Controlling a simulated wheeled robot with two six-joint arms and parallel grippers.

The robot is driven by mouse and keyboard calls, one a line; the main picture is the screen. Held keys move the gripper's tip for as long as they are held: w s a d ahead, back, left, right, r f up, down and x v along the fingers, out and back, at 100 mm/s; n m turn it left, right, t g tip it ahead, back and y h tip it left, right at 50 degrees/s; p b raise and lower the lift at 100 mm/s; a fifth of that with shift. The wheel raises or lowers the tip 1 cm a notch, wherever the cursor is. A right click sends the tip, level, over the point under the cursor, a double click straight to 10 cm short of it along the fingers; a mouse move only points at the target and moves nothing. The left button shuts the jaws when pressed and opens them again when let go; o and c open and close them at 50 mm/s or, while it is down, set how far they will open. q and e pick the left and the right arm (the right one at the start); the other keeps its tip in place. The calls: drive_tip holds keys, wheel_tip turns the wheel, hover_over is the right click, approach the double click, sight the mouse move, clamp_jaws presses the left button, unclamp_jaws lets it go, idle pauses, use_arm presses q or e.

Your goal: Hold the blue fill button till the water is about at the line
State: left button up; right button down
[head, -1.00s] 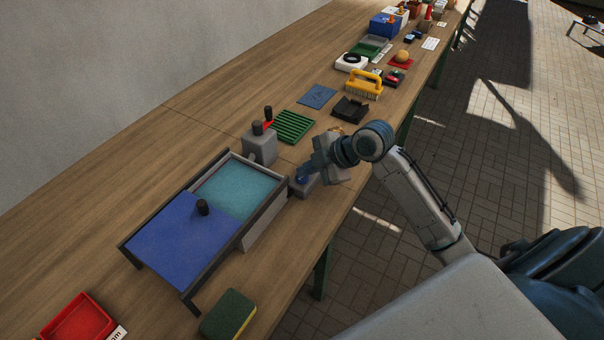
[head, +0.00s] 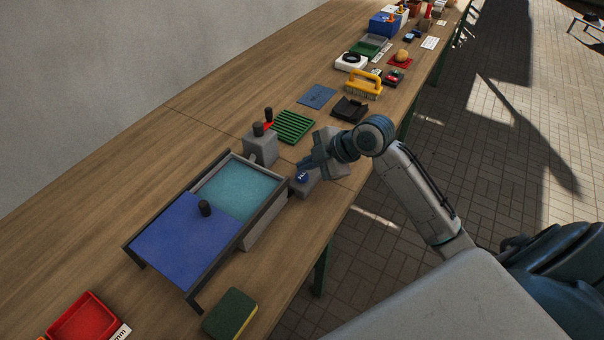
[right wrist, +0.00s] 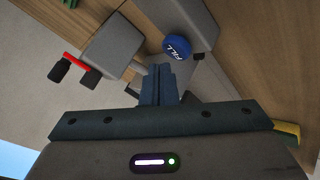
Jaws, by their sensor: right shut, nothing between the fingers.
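The blue fill button (head: 302,178) sits on a small grey box (head: 307,188) beside the basin; the right wrist view shows it with its "FILL" lettering (right wrist: 177,47). My right gripper (head: 304,163) is shut and empty, its fingertips just above and apart from the button. It also shows in the right wrist view (right wrist: 157,70). The grey basin (head: 265,218) holds teal water (head: 237,187) in its uncovered far part. A blue cover (head: 180,238) with a black knob hides the near part. I cannot make out a fill line. My left gripper is not in view.
A grey tap block (head: 261,148) with black and red handles stands behind the basin. A green rack (head: 294,126) lies beyond it. A sponge (head: 230,314) and a red tray (head: 83,318) are in front. The wooden table is clear along the wall.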

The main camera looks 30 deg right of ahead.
sight(307, 176)
drive_tip(key=shift+r+p, duration=2.1)
drive_tip(key=shift+r, duration=0.45)
drive_tip(key=shift+f, duration=0.1)
